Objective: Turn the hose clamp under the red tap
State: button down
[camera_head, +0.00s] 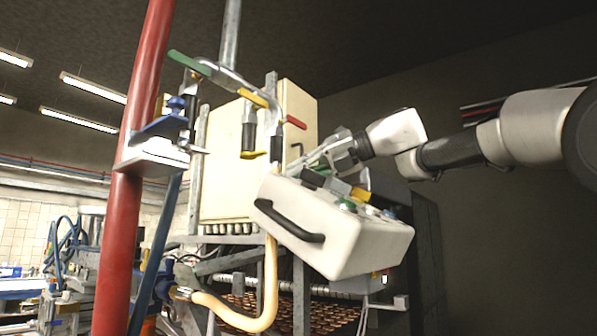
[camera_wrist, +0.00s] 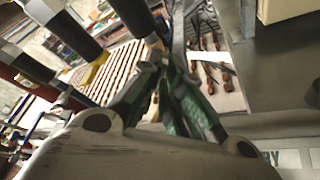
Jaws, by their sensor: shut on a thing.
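The red tap handle (camera_head: 296,122) sticks out to the right near the end of the overhead pipe in the head view. A dark hose or pipe end (camera_head: 276,148) hangs below it. My gripper (camera_head: 290,170) reaches in from the right, with its fingertips at the lower part of this piece. In the wrist view my gripper (camera_wrist: 164,60) has its green-padded fingers closed together beside the dark hanging hose (camera_wrist: 136,14). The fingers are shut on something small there. The hose clamp is hidden or too small to make out clearly.
A white control box (camera_head: 335,235) with a black handle hangs just below my gripper. A black hose with a yellow tap (camera_head: 250,154) hangs to the left. A red pole (camera_head: 135,150) stands further left. A cream cabinet (camera_head: 230,165) stands behind.

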jog(key=shift+w+d+f+m+g+y, duration=0.1)
jog(key=shift+f+m+g+y, duration=0.15)
jog(key=shift+m, duration=0.45)
jog(key=shift+m+g+y, duration=0.15)
jog(key=shift+m+y, duration=0.2)
jog(key=shift+m, duration=0.35)
jog(key=c, duration=1.6)
grip_release()
